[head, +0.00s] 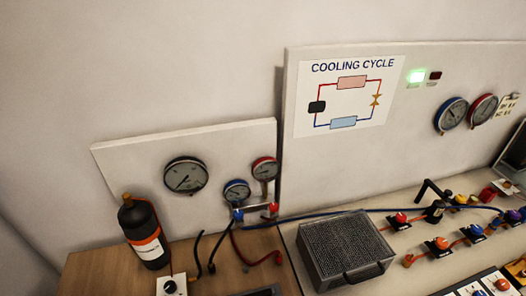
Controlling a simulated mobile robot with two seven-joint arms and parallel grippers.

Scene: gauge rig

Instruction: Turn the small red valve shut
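A small red valve knob (272,208) sits at the right end of a gauge manifold on the left panel, with a blue knob (238,214) at its left end. A blue-rimmed gauge (237,192) and a red-rimmed gauge (265,169) stand above the manifold. The setting of these valves is too small to tell. Neither of my grippers is in view.
A black bottle with an orange band (146,232) stands at the left. A grey finned box (344,249) sits on the right bench. A blue hose (318,215) runs from the manifold across the right bench. Dark hoses hang below the manifold.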

